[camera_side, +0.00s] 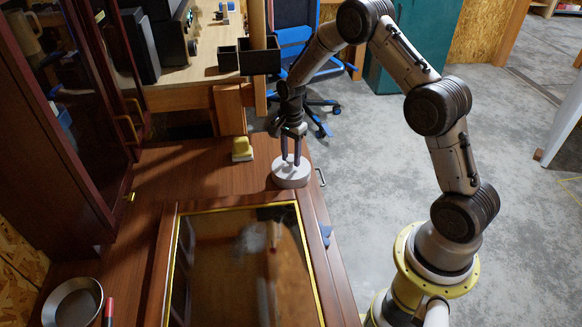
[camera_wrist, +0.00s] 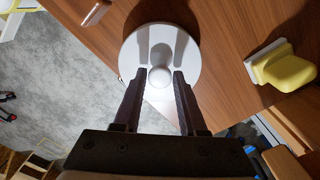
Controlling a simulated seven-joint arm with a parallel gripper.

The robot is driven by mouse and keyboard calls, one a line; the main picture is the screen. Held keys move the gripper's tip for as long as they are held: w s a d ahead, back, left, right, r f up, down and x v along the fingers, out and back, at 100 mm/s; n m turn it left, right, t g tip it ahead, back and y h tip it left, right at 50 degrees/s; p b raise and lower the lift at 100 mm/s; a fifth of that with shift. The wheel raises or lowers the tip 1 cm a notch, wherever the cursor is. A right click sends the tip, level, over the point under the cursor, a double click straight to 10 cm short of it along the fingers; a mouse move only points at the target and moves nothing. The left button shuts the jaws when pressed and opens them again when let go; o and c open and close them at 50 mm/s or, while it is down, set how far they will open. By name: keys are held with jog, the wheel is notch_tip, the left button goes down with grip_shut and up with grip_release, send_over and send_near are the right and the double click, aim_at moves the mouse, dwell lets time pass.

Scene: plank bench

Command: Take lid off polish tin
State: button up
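The polish tin (camera_side: 291,175) is a low, round, white tin on the brown bench near its right edge in the side view. Its lid (camera_wrist: 189,50) fills the upper middle of the wrist view, with a round white knob (camera_wrist: 160,77) at its centre. My gripper (camera_side: 291,163) points down right over the tin. In the wrist view my gripper (camera_wrist: 160,73) has its two dark fingers apart, one on each side of the knob, with visible gaps. The tin's body is hidden under the lid in the wrist view.
A yellow and white block-like object (camera_side: 242,149) sits left of the tin. A gold-edged glass panel (camera_side: 235,262) lies in front. A round metal pan (camera_side: 73,303) and a red-capped marker (camera_side: 109,308) are at lower left. A dark glass-doored cabinet (camera_side: 75,100) stands left.

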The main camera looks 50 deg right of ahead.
grip_shut()
jog(key=shift+r, duration=0.1)
